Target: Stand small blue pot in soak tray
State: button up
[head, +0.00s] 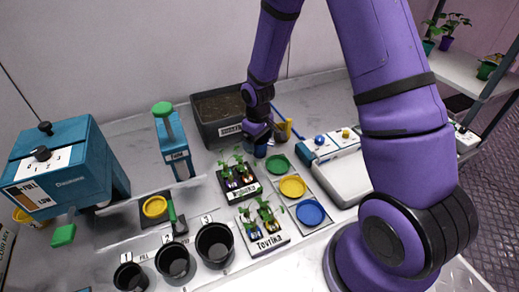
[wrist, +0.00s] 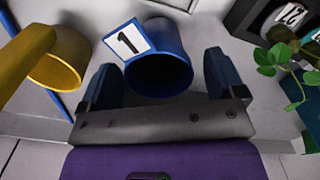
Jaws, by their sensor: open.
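A small blue pot (wrist: 165,40) with a white "1" tag (wrist: 128,40) stands ahead of my gripper in the wrist view, its dark mouth facing the camera. In the head view the blue pot (head: 260,151) shows only partly under my gripper (head: 257,136). My gripper (wrist: 160,68) is open, with one finger on each side of the pot and gaps between. A pale shallow tray (head: 345,182) lies right of the saucers, partly hidden by my arm; I cannot tell if it is the soak tray.
A yellow pot or scoop (wrist: 58,60) is close left of my gripper. A dark soil bin (head: 205,105) stands behind. Seedling trays (head: 262,243), green, yellow and blue saucers (head: 310,212), and black numbered pots (head: 215,245) stand in front. A teal machine (head: 85,165) is at left.

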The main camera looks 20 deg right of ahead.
jog(key=shift+f, duration=0.85)
jog(key=c, duration=1.1)
jog(key=shift+r, duration=0.2)
